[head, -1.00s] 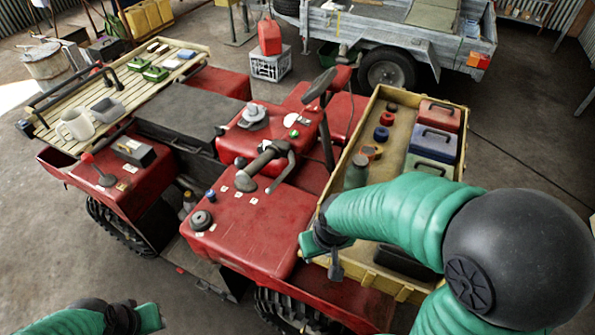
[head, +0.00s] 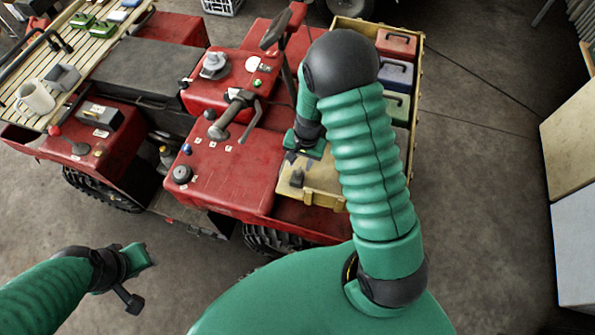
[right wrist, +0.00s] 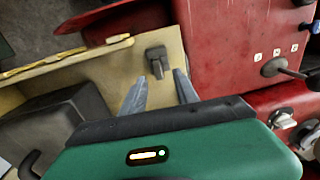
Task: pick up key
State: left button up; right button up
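A small dark grey piece with a broad head and a narrower shank, which looks like the key (right wrist: 157,60), lies on the tan-yellow surface at the near left end of the yellow tray (head: 325,197). It shows small in the head view (head: 297,178). My right gripper (right wrist: 159,75) is open, its two grey fingers apart, with the key just ahead of the gap between the fingertips. In the head view the right gripper (head: 301,157) is over the tray, partly hidden by my arm. My left gripper (head: 138,262) hangs at lower left, away from the quad; its fingers are unclear.
The red quad body (head: 235,175), with knobs and a handlebar (head: 235,110), stands left of the tray. Red (head: 396,44), blue (head: 396,73) and green (head: 397,106) boxes fill the tray's far right. A slatted rack (head: 60,85) is at upper left.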

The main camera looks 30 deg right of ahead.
aim_at(299, 170)
jog(key=shift+f, duration=0.45)
notch_tip(299, 170, down, 4)
jog(key=shift+s+a+r+p, duration=0.1)
jog(key=shift+p, duration=0.8)
jog(key=shift+f, duration=0.35)
jog(key=shift+a+r, duration=0.1)
jog(key=shift+a, duration=0.05)
grip_shut()
